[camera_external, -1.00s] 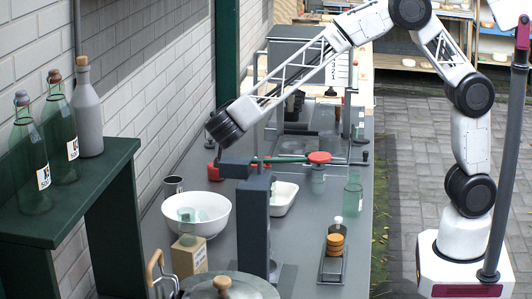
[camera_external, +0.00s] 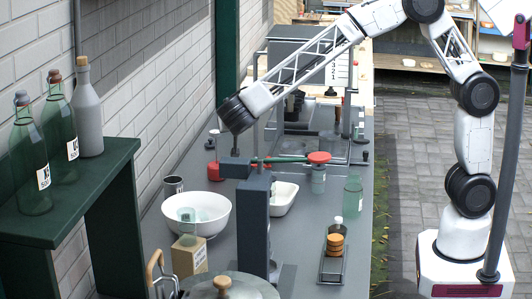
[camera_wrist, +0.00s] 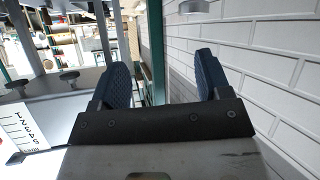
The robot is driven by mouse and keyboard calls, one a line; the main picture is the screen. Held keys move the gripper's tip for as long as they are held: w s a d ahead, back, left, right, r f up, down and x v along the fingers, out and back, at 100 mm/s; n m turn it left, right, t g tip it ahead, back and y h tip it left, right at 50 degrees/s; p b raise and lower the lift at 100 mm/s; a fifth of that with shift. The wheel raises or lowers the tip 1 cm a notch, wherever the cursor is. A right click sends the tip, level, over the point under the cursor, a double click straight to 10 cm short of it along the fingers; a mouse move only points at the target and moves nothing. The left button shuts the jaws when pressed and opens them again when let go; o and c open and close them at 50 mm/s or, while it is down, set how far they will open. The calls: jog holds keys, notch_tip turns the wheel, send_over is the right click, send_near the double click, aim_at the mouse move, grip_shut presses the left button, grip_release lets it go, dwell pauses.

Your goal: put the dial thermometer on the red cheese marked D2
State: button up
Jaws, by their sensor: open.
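My gripper (camera_wrist: 162,62) is open in the wrist view, its two dark blue finger pads wide apart with nothing between them. In the outside view its black wrist end is above the counter, behind the grey post, and its fingers are hard to make out. I cannot make out the dial thermometer in either view. No cheese marked D2 can be read. A small red thing (camera_external: 212,170) shows left of the post's top, partly hidden. A red round piece (camera_external: 319,157) sits at the end of a green bar; I cannot tell whether either is a cheese.
A grey post (camera_external: 255,225) stands mid-counter, beside a white bowl (camera_external: 215,222) and a white tray (camera_external: 283,198). A lidded pot (camera_external: 235,289) is in front. Bottles stand on a green shelf (camera_external: 110,160) at left. A brick wall (camera_wrist: 280,65) is close at right in the wrist view.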

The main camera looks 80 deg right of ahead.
jog(key=s+d+r+n+g+y, duration=0.1)
jog(key=s+d+r+n+y, duration=0.2)
jog(key=s, duration=0.9)
jog(key=s+d+r+n+g+y, duration=0.1)
jog(key=s+d+r+n+y, duration=0.15)
jog(key=s, duration=0.95)
jog(key=s+a+f+n+t+y, duration=0.1)
jog(key=s+n+y, duration=0.5)
jog(key=s, duration=1.8)
jog(key=shift+a+f+n, duration=0.65)
jog(key=shift+a+n, duration=0.1)
jog(key=shift+a, duration=0.2)
